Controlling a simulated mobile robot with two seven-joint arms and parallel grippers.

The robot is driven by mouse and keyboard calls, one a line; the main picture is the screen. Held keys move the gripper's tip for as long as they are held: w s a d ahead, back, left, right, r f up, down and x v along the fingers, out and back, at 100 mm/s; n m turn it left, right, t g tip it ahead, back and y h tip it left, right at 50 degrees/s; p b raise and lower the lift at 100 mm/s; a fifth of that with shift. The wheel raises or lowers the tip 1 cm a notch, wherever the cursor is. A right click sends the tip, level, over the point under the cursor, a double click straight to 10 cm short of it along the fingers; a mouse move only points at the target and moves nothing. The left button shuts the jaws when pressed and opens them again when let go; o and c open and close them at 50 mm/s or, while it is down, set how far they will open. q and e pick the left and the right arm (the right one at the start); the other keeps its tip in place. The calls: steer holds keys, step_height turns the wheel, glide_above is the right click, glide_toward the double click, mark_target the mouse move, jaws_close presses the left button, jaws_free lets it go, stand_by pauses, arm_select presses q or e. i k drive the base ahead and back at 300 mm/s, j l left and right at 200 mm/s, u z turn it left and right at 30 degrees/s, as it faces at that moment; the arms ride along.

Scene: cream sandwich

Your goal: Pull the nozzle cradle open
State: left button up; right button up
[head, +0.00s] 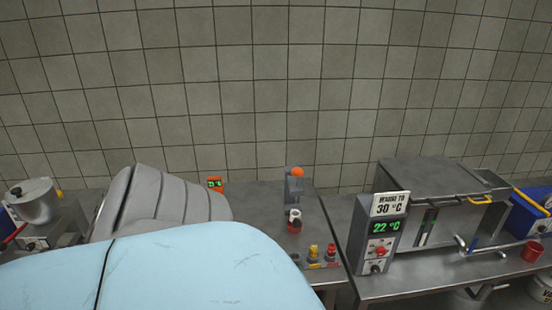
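A small grey upright fixture with an orange ball-shaped knob (297,172) stands toward the back of the middle metal table. I cannot tell for sure whether it is the nozzle cradle, or whether it is open or shut. A small white-topped piece with a dark and red lower part (295,220) stands just in front of it. Neither of my grippers is in view. A large pale blue surface and a grey ribbed form fill the lower left and hide part of the table.
A yellow-topped piece (314,251) and a red-topped piece (331,252) stand at the table's front. A small green-lit display (215,183) is behind. A steel pot (35,203) is far left.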

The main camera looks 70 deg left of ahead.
mark_target(295, 215)
steer(key=u, duration=1.95)
